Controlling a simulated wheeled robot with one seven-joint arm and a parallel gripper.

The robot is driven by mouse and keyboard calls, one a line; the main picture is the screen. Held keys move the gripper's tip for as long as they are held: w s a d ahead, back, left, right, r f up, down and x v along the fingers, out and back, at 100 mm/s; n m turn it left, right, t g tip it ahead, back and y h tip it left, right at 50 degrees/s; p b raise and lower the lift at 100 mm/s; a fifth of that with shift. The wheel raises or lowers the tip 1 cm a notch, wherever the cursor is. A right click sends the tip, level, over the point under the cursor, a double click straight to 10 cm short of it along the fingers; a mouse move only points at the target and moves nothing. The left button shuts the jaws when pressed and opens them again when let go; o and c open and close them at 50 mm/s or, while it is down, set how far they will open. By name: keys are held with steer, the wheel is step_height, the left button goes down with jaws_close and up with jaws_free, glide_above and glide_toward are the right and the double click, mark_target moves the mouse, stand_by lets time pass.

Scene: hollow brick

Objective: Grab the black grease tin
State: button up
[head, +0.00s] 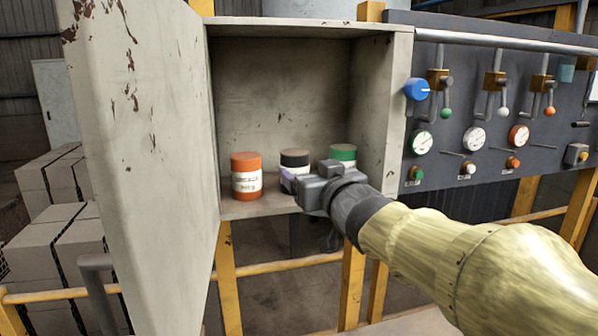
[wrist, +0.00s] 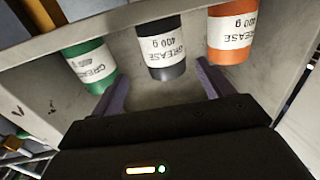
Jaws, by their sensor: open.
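The black grease tin (head: 294,159) stands on the cabinet floor between an orange tin (head: 247,176) and a green tin (head: 343,154). It has a white label, and its lower part is partly hidden by my gripper in the head view. My gripper (head: 287,181) is at the cabinet opening, in front of the black tin. In the wrist view, which is upside down, the black tin (wrist: 166,52) is ahead between the two spread fingers (wrist: 160,90). The fingers are open and empty; I cannot tell whether they touch the tin.
The orange tin (wrist: 232,35) and green tin (wrist: 90,65) stand close on either side in the wrist view. The cabinet door (head: 140,130) hangs open at left. A panel (head: 490,125) with gauges and levers is at right of the cabinet (head: 282,100).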

mark_target(303, 167)
steer(key=x, duration=0.3)
steer(key=shift+w, duration=0.2)
steer(key=shift+s, duration=0.1)
steer(key=shift+a+r+p+x, duration=0.2)
steer(key=shift+p+x, duration=0.45)
steer(key=shift+x, duration=0.45)
steer(key=shift+a+r+p+x, duration=0.1)
steer(key=shift+a+p+x, duration=0.1)
steer(key=shift+p+x, duration=0.7)
steer(key=shift+w+a+f, duration=0.15)
steer(key=shift+w+a, duration=0.1)
steer(key=shift+w, duration=0.3)
steer(key=shift+s, duration=0.1)
steer(key=c, duration=1.4)
